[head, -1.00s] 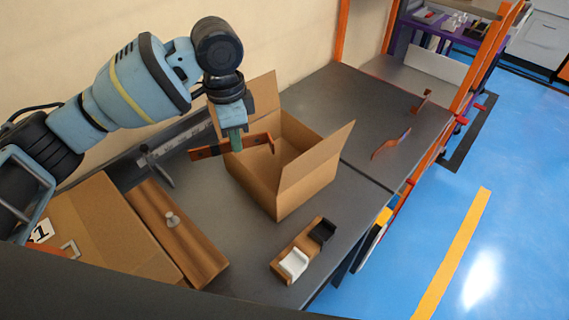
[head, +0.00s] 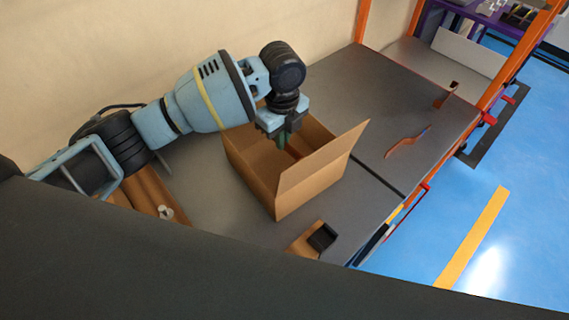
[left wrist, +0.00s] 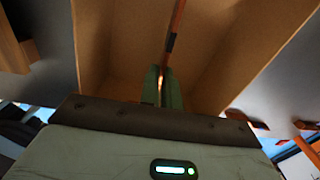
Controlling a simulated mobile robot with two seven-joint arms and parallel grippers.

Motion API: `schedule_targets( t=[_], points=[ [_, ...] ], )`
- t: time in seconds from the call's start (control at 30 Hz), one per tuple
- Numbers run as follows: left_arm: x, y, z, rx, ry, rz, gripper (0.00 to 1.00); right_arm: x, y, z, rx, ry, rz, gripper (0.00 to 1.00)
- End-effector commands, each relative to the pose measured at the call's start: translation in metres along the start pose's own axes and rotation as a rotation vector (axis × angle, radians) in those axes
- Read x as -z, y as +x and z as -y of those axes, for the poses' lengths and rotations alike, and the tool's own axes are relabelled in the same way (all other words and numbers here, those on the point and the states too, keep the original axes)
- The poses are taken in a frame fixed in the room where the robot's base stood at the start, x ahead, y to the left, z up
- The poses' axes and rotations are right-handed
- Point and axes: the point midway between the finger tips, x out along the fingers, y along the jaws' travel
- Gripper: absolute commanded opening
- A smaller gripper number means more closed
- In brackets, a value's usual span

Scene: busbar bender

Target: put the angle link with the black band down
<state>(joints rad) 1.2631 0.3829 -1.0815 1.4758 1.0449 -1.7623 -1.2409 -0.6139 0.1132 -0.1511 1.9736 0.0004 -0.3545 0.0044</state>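My left gripper (head: 284,138) points down into the open cardboard box (head: 292,188) on the grey table. Its green fingers (left wrist: 162,86) are close together on the copper-coloured angle link (left wrist: 178,20), which has a black band. The link runs away from the fingertips over the inside of the box. In the head view only a small reddish part of the link (head: 293,152) shows; the gripper and box walls hide the rest. I cannot tell whether the link touches the box floor. My right gripper is not in view.
A wooden block with a black holder (head: 322,237) is in front. A raised flap (head: 325,160) edges the box's right side.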

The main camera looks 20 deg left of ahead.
Motion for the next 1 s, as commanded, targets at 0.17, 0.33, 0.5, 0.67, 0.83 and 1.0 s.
schedule_targets(
  t=[0.17, 0.33, 0.5, 0.67, 0.83, 1.0],
  points=[
    [0.000, 0.013, 0.000, -0.001, -0.002, -0.002, 0.00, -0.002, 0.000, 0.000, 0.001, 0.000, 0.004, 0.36],
    [0.000, 0.040, -0.001, -0.003, -0.002, -0.002, 0.00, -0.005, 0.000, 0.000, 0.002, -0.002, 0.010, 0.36],
    [0.000, 0.050, 0.000, 0.000, -0.002, -0.001, 0.00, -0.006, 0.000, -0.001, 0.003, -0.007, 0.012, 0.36],
    [0.000, 0.059, 0.000, -0.001, -0.003, -0.002, 0.00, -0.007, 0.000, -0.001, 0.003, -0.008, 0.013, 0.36],
    [0.001, 0.087, -0.001, -0.003, -0.004, -0.002, 0.00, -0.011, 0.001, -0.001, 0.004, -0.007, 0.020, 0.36],
    [0.000, 0.100, 0.000, -0.001, -0.002, -0.001, 0.00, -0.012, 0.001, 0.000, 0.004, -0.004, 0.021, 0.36]
  ],
)
